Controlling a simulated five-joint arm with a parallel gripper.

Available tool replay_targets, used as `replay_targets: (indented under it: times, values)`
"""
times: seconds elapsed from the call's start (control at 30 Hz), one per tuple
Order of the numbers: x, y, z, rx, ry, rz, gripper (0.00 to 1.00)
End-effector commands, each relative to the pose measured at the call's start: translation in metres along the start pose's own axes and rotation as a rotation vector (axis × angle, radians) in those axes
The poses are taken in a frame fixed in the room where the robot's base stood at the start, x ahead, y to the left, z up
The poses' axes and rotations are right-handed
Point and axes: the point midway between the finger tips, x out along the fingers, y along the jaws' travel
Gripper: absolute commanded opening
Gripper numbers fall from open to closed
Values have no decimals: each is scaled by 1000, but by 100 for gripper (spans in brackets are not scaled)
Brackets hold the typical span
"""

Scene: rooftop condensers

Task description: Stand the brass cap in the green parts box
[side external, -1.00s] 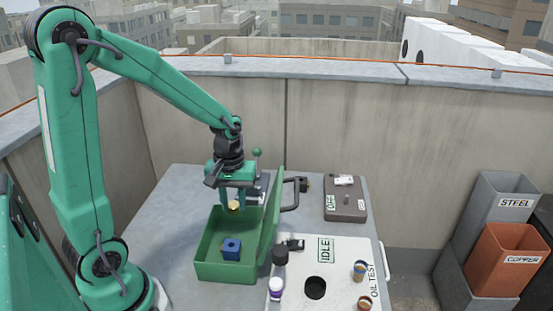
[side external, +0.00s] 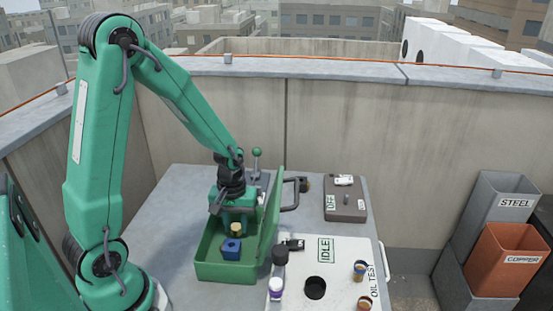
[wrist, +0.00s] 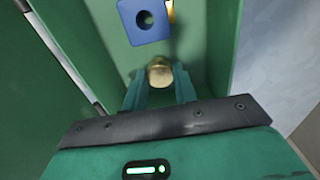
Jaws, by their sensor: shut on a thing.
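The brass cap (side external: 236,230) is a small gold-coloured piece between the fingers of my gripper (side external: 235,226), which is shut on it. In the wrist view the brass cap (wrist: 159,74) sits between my two green fingertips (wrist: 160,88). The green parts box (side external: 226,272) stands open on the table, its lid raised on the right side. My gripper is down inside the box, behind a blue block with a round hole (side external: 232,250). Whether the cap touches the box floor I cannot tell.
The raised lid (side external: 272,225) stands close to the right of my gripper. A white oil test panel (side external: 330,255) with several small jars and a round hole lies right of the box. A brown box marked OFF (side external: 346,205) sits behind it. Steel and copper bins (side external: 510,250) stand far right.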

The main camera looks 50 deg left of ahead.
Motion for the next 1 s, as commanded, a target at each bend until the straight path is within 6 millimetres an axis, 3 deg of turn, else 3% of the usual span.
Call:
replay_targets:
  times: [0.2, 0.63, 0.67, 0.77, 1.0]
  values:
    - [14, 0, 0, 0, -1, -1, 4]
    - [17, 0, 0, 0, 0, 0, 4]
    - [18, 0, 0, 0, 0, 0, 30]
    - [17, 0, 0, 0, 0, 0, 50]
    - [17, 0, 0, 0, 0, 0, 50]
